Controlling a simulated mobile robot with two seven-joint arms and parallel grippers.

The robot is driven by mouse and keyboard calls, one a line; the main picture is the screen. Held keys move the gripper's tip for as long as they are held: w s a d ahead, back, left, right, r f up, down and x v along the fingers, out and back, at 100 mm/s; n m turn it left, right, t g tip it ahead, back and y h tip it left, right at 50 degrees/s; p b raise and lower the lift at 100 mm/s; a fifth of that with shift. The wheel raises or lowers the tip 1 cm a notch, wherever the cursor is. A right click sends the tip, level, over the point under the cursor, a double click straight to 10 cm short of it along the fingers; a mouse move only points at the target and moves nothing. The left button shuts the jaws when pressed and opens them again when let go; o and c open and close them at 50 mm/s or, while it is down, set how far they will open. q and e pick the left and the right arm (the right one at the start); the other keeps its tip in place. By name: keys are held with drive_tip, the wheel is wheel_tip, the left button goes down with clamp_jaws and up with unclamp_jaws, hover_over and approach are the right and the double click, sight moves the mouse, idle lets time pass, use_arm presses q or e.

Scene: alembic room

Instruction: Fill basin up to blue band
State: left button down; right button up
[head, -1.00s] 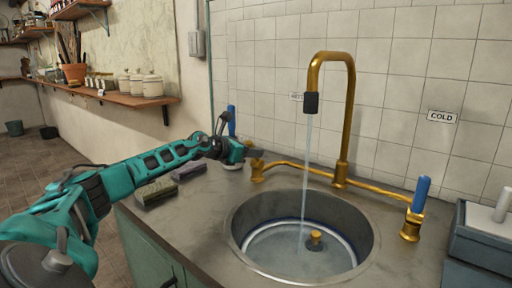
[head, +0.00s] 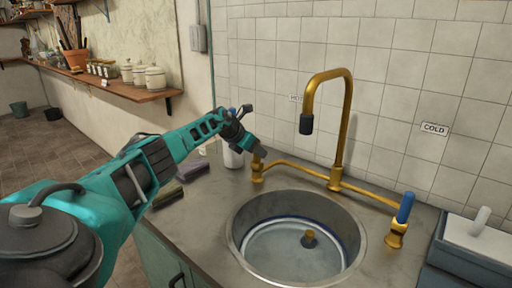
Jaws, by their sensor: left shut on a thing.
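The round metal basin (head: 241,256) is sunk in the counter. A dark blue band (head: 346,238) runs around its inner wall. Pale, clear water seems to stand near the band; its exact level is hard to tell. The right tap's blue handle (head: 406,207) stands upright, slightly tilted. My right gripper is out of view.
A white container (head: 232,156) stands close behind my left gripper. A grey-blue box (head: 472,246) is at the right edge. A COLD label (head: 435,128) is on the tiled wall.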

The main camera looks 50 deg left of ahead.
use_arm(q)
drive_tip(key=shift+w, duration=0.1)
idle(0.3)
drive_tip(key=c, duration=0.9)
unclamp_jaws()
drive_tip(key=shift+s+a+r+p, duration=0.15)
drive_tip(key=shift+s+r+p, duration=0.2)
drive_tip(key=shift+s+r, duration=0.15)
drive_tip(key=v, duration=1.1)
drive_tip(key=shift+r, duration=0.35)
